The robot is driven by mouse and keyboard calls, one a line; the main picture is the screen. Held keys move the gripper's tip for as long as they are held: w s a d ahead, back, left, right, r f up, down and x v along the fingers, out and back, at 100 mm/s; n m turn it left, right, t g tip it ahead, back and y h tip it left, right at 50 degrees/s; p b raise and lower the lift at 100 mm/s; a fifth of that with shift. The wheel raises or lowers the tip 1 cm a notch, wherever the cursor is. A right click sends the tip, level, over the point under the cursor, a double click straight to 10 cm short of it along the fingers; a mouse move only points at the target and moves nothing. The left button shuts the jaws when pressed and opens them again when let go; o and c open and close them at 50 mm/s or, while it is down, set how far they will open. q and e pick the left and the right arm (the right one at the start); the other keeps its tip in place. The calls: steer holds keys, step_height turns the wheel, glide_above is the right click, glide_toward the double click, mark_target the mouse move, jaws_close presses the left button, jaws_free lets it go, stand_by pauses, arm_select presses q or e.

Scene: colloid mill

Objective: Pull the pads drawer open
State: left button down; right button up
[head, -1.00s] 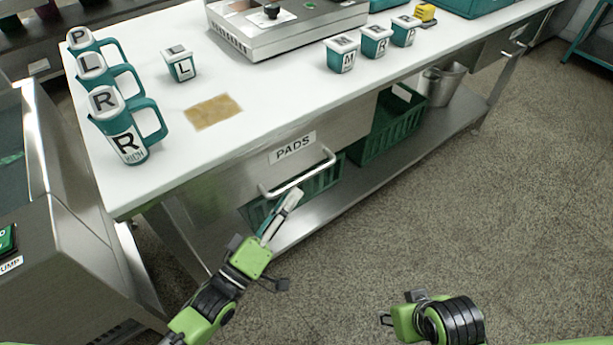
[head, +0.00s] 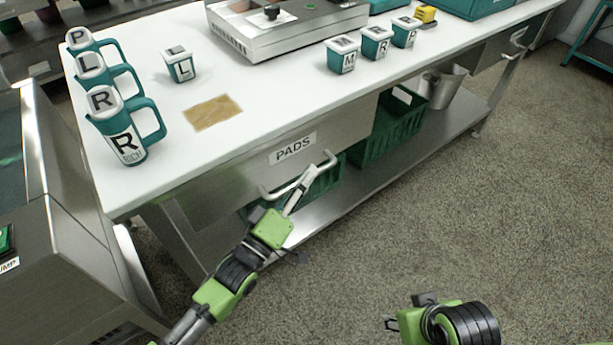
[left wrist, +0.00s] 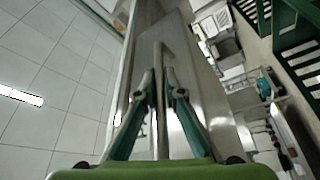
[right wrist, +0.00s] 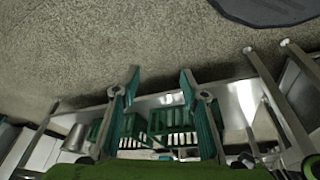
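The pads drawer is a steel front under the white worktop, with a PADS label (head: 293,148) and a bar handle (head: 275,192). The drawer front looks flush with the table, closed. My left gripper (head: 309,174) is at the right part of the handle. In the left wrist view the handle bar (left wrist: 159,60) runs between the two fingertips (left wrist: 160,78), which are close together on either side of it; the gripper looks shut on it. My right gripper (right wrist: 159,72) is open and empty, away from the table over the floor.
On the worktop (head: 260,110) stand several lettered mugs (head: 125,135), small lettered tubs (head: 341,57), a tan pad (head: 212,112) and a steel appliance (head: 285,30). Green crates (head: 390,130) and a metal bucket (head: 445,82) sit on the shelf below. The floor in front is clear.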

arm_select(q)
steer(key=shift+s+d, duration=0.15)
steer(key=shift+s, duration=0.1)
steer(key=s+d+p, duration=0.5)
steer(key=s+d, duration=0.8)
steer(key=s, duration=0.5)
steer(key=shift+s+d, duration=0.15)
arm_select(e)
step_height(320, 180, down, 17)
steer(key=g, duration=0.1)
steer(key=shift+a, duration=0.15)
arm_select(q)
steer(key=c, duration=2.1)
jaws_free()
steer(key=shift+c, duration=0.2)
arm_select(e)
steer(key=shift+s, duration=0.1)
